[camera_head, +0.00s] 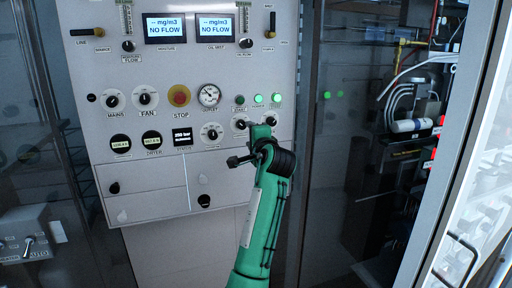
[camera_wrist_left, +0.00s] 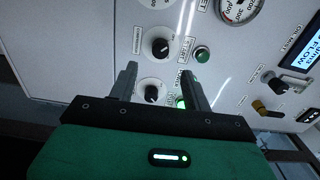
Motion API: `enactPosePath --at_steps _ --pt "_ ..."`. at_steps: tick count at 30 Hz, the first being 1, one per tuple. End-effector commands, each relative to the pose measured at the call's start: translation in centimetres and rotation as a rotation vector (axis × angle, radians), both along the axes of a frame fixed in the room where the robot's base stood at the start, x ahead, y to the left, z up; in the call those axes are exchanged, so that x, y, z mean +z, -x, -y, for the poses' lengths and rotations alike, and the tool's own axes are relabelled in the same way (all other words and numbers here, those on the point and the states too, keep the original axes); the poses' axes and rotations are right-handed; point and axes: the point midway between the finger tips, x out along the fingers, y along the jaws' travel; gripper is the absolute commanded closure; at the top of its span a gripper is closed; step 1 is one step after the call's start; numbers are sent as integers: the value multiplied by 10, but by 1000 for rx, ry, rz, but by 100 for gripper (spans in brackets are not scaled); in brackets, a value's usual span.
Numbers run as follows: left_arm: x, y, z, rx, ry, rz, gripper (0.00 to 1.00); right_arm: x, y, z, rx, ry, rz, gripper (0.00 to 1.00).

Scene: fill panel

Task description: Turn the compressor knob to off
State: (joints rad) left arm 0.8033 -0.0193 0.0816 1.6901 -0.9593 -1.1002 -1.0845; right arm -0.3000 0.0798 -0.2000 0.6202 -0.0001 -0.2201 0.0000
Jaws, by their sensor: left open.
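My left gripper (camera_head: 259,132) is in front of the lower right of the light panel, and its fingertips are hard to make out in the head view. In the left wrist view the gripper (camera_wrist_left: 160,70) is open, with its two dark fingers pointing at the panel. A black knob on a white dial (camera_wrist_left: 152,92) shows between the fingers; I cannot tell whether they touch it. Another black knob (camera_wrist_left: 160,46) lies just beyond the fingertips. These knobs also show in the head view, right (camera_head: 271,120) and left (camera_head: 240,123).
The panel also has a red stop button (camera_head: 179,96), a gauge (camera_head: 209,95), a fan knob (camera_head: 145,98), a mains knob (camera_head: 113,99) and lit green buttons (camera_head: 258,99). Two screens (camera_head: 165,28) read NO FLOW. An open cabinet with hoses (camera_head: 405,100) stands at right.

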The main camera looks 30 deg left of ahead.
Motion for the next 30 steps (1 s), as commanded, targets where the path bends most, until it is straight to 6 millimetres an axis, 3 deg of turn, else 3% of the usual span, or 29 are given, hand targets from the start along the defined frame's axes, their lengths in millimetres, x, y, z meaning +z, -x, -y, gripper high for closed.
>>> enactPosePath --at_steps 3,9,27,30 --pt "-2 15 18 0 1 2 51 -9 0 0 0 0 0 49" --pt "-1 30 35 1 0 0 51 -13 0 0 0 0 0 49" --pt "0 33 38 1 -1 -1 51 -14 0 0 0 0 0 49" --pt "-11 27 41 -13 3 -12 51 -14 0 0 0 0 0 49"
